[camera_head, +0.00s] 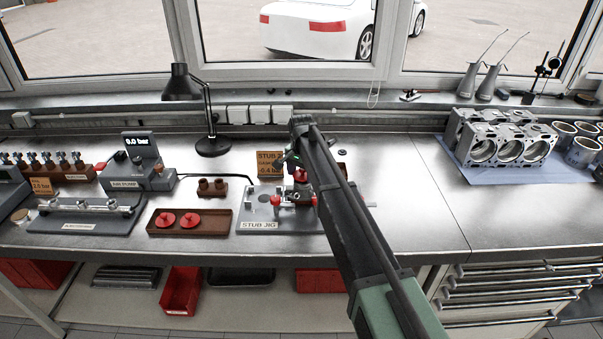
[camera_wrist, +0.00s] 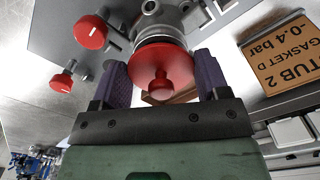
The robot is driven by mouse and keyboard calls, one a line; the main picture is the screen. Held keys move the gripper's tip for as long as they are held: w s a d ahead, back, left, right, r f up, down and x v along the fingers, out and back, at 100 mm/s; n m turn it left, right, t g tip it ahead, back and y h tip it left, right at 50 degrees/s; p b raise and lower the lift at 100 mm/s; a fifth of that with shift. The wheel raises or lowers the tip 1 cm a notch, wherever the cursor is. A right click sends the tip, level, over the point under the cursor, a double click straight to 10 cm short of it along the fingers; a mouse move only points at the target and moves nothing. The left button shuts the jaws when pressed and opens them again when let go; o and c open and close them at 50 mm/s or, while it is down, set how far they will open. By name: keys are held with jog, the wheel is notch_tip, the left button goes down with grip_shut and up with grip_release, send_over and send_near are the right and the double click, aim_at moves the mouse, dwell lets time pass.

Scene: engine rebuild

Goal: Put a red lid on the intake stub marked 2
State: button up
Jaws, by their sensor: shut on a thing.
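My gripper (camera_wrist: 162,82) is shut on a red lid (camera_wrist: 165,66), a round disc with a small knob, held between its two purple-padded fingers. In the wrist view the lid is in front of the round mouth of the grey metal stub (camera_wrist: 158,28), roughly in line with it. I cannot tell whether the lid is seated or a small gap is left. In the head view the held lid (camera_head: 301,175) is at the back of the stub jig (camera_head: 258,226), partly hidden by my arm. Two more red lids (camera_head: 165,220) (camera_head: 191,219) lie in a brown tray (camera_head: 150,233).
An orange sign (camera_wrist: 283,62) reading "STUB 2" and "-0.4 bar" stands behind the jig. Red knobs (camera_wrist: 91,32) (camera_wrist: 62,81) stick out beside the stub.

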jog(key=shift+f, duration=0.25)
jog(key=shift+f+b, duration=0.35)
jog(key=shift+b, duration=0.25)
jog(key=shift+f, duration=0.15)
dwell(0.8)
jog(key=o, duration=1)
notch_tip(320, 180, up, 8)
jog(key=p, duration=0.7)
jog(key=shift+f, duration=0.15)
